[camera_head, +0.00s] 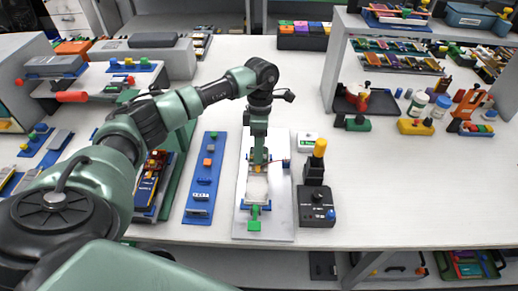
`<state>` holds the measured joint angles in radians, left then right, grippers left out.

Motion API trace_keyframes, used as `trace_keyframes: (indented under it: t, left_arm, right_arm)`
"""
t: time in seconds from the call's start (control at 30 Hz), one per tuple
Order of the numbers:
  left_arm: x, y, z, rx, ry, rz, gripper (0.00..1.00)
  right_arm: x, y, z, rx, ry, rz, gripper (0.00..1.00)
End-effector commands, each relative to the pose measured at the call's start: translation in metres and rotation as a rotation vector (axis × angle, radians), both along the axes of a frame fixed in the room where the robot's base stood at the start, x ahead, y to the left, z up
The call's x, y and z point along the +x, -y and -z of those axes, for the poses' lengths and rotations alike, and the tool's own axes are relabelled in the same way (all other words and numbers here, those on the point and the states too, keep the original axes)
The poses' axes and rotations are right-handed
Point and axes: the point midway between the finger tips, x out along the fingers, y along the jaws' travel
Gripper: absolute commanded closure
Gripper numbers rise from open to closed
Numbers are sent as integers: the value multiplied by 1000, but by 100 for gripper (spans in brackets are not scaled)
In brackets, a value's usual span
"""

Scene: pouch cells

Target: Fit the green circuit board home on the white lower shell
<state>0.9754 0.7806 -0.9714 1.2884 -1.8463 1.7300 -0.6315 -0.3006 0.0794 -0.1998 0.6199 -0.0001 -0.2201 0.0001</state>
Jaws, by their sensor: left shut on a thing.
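My left gripper (258,163) points down over the pale fixture plate (279,215) and is shut. It holds what looks like the green circuit board, mostly hidden by the fingers. The white lower shell (257,189) appears as a small pale piece on the plate, just in front of the fingertips. I cannot tell whether the held piece touches the shell. My right gripper is not in view.
A blue strip (204,178) lies to the left. The table at right is clear up to the shelf and bottles.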

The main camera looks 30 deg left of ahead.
Motion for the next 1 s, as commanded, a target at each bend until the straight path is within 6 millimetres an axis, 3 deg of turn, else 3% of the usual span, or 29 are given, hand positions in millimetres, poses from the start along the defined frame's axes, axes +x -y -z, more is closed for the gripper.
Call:
trace_keyframes:
  t: [1.0]
  left_arm:
    - [0,0,7,0,0,0,100]
  right_arm:
    - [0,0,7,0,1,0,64]
